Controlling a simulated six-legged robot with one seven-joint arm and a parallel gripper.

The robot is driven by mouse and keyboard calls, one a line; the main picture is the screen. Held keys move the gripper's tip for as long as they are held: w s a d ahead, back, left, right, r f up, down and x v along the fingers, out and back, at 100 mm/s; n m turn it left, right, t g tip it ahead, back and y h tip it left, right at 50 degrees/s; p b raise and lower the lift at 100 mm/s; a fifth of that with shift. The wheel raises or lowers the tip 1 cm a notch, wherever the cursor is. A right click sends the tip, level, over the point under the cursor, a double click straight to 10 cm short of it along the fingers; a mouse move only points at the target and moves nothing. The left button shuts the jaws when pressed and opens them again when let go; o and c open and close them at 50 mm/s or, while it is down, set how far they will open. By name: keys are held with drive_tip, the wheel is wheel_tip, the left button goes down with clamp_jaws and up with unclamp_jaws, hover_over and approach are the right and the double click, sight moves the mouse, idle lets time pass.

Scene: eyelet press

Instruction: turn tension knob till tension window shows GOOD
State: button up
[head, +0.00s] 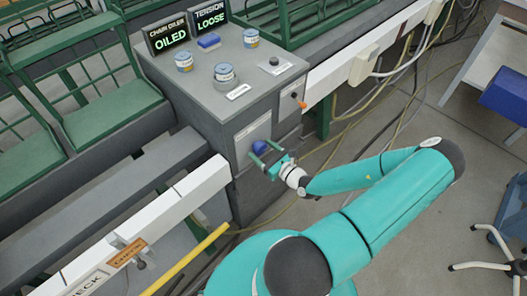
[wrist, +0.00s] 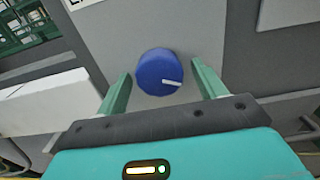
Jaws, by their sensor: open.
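The tension window (head: 210,18) on top of the grey cabinet reads LOOSE in green letters. The blue tension knob (head: 259,147) sits on a light plate on the cabinet's front face. My gripper (head: 266,156) is at the knob. In the wrist view its two green fingers (wrist: 160,84) stand on either side of the knob, with a gap on both sides. The gripper is open and holds nothing.
A chain oiler window (head: 168,40) reads OILED. A white rail (head: 140,225) runs at lower left, with a yellow bar (head: 187,259). Cables lie on the floor at right.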

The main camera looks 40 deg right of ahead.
drive_tip(key=c, duration=1)
drive_tip(key=shift+o, duration=0.2)
drive_tip(key=shift+m, duration=0.3)
drive_tip(key=m, duration=0.7)
drive_tip(key=shift+m, duration=0.3)
drive_tip(key=o, duration=1)
drive_tip(key=shift+a, duration=0.1)
drive_tip(key=shift+c, duration=0.2)
